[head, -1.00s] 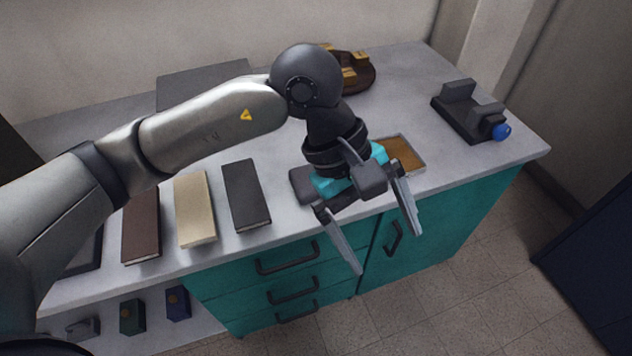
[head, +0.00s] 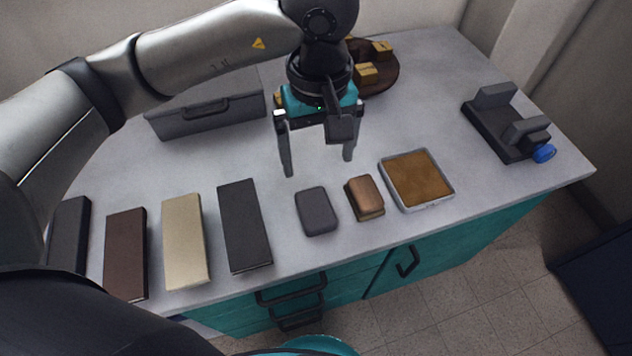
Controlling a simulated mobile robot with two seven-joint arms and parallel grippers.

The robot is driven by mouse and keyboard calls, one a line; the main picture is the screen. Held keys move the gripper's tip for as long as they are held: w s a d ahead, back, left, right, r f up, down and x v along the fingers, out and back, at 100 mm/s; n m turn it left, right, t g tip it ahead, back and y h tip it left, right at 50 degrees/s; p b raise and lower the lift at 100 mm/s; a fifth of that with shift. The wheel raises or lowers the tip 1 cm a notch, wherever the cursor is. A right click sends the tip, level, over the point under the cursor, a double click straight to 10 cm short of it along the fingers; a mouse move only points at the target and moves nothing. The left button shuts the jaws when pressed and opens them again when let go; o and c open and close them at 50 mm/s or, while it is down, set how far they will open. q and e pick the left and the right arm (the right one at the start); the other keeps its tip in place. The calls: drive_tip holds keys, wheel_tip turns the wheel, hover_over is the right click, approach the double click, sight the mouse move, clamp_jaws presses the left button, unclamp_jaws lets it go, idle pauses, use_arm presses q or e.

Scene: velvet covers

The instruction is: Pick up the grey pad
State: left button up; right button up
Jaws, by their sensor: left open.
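The grey pad (head: 316,211) is a small dark grey block with rounded corners. It lies flat on the light grey worktop, between a long black block and a small brown block. My left gripper (head: 319,168) is open and empty, its fingers pointing down. In the picture it is just above the pad, on the worktop's far side of it, and apart from it. My right gripper is not in view.
The brown block (head: 365,197) lies close to the pad's right, then a shallow tray (head: 446,191) with brown filling. The black block (head: 243,225) is on the left, beside cream (head: 184,240) and brown ones. A grey case (head: 208,115) and a black vise-like fixture (head: 503,125) stand farther back.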

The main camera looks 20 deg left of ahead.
use_arm(q)
hover_over(316, 206)
wheel_tip(316, 206, down, 6)
drive_tip(key=shift+s+d+r+b, duration=0.1)
drive_tip(key=shift+d+r+b, duration=0.05)
drive_tip(key=shift+b, duration=0.3)
wheel_tip(316, 206, down, 3)
drive_tip(key=shift+f+b, duration=0.35)
drive_tip(key=shift+f, duration=0.5)
drive_tip(key=f, duration=0.3)
drive_tip(key=shift+a+f+b, duration=0.2)
drive_tip(key=shift+f+b, duration=0.1)
drive_tip(key=shift+f, duration=0.55)
drive_tip(key=c, duration=1.2)
drive_tip(key=shift+c, duration=0.2)
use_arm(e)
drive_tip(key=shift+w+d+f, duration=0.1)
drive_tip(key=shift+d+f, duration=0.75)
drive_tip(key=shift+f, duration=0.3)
use_arm(q)
drive_tip(key=shift+r, duration=0.1)
